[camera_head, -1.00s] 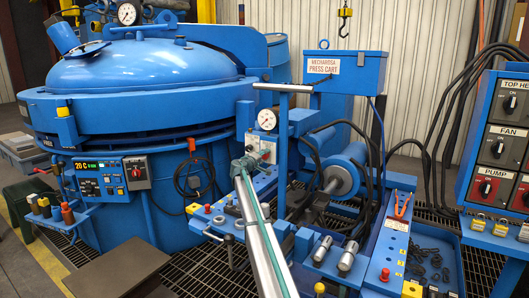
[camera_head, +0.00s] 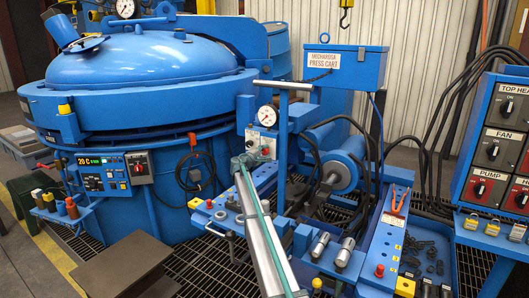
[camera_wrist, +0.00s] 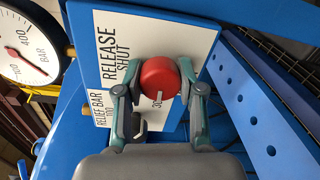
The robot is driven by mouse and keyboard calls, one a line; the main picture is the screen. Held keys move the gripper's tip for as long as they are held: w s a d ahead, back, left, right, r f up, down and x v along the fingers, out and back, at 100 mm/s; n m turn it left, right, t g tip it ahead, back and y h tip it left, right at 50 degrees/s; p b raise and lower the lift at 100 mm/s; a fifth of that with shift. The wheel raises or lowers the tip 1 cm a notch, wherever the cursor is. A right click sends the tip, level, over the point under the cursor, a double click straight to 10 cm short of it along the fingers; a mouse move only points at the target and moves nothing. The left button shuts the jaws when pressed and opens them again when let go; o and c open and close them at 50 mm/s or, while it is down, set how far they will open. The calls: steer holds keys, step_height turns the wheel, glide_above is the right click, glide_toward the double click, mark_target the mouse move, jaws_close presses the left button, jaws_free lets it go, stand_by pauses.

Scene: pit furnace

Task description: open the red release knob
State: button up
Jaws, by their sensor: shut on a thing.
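The red release knob (camera_wrist: 160,78) sits on a white plate (camera_wrist: 120,40) lettered "RELEASE" and "SHUT" in the wrist view. My gripper (camera_wrist: 158,90) has one finger on each side of the knob and is shut on it. A small pale mark shows on the side of the knob. In the head view my gripper (camera_head: 250,158) is at the small panel (camera_head: 258,142) under the pressure gauge, and it hides most of the knob there.
A pressure gauge (camera_wrist: 25,52) is left of the plate in the wrist view. A blue perforated beam (camera_wrist: 265,120) runs along the right. In the head view, the blue furnace (camera_head: 140,75) stands left and hoses (camera_head: 350,130) hang to the right of the panel.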

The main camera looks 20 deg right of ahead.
steer(key=o, duration=1.2)
steer(key=shift+c, duration=0.2)
steer(key=shift+a, duration=0.1)
steer(key=v, duration=1.2)
steer(key=shift+s, duration=0.1)
